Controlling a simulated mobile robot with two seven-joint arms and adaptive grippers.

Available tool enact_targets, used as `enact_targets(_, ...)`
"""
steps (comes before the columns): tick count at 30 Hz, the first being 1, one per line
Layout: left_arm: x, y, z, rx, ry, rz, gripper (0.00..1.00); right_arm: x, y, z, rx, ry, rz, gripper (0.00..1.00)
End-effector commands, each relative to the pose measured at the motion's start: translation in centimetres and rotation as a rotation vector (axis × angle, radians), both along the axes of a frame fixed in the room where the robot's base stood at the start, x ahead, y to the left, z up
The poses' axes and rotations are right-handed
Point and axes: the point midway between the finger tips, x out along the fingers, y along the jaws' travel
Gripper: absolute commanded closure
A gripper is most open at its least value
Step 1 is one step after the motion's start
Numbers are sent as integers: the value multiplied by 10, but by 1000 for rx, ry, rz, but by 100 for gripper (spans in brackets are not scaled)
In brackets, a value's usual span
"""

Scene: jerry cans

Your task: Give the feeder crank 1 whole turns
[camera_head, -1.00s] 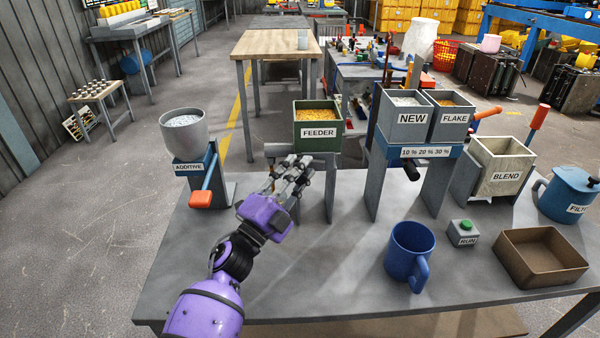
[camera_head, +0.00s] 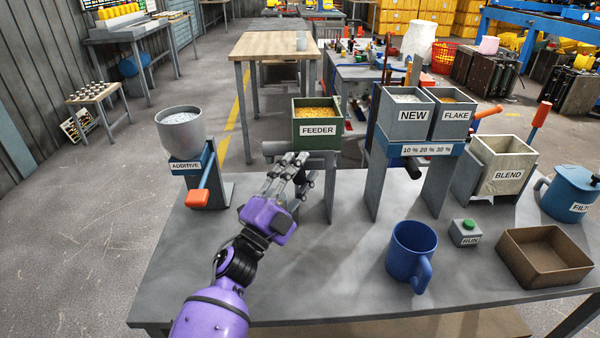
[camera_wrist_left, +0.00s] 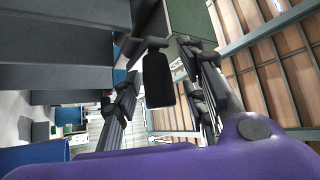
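The feeder (camera_head: 317,132) is a green box of yellow grains on grey legs, labelled FEEDER, at the back middle of the bench. My left gripper (camera_head: 294,168) is just in front of its left side, fingers pointing up and away. It hides the feeder's crank in the head view. In the left wrist view a dark upright cylinder, apparently the crank handle (camera_wrist_left: 158,80), stands between the fingers of my left gripper (camera_wrist_left: 163,98). The fingers are spread on either side of it, with gaps showing. My right gripper is not in view.
The additive hopper (camera_head: 182,125) with its orange-tipped lever (camera_head: 197,199) stands left of the gripper. The NEW hopper (camera_head: 407,118) stands to the right. A blue mug (camera_head: 411,252) and RUN button (camera_head: 466,232) are nearer. The front-middle bench (camera_head: 310,270) is clear.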

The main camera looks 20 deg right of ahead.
Motion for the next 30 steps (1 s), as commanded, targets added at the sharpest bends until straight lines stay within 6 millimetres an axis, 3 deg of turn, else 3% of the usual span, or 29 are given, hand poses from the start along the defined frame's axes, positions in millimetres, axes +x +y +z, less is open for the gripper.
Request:
enact_targets(5, -3, 7, -4, 1, 1, 3, 61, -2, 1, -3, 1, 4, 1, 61)
enact_targets(21, -56, 80, -48, 1, 1, 0, 61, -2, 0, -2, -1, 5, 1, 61)
enact_targets(30, -62, 88, -52, 0, -1, -1, 61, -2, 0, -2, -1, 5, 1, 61)
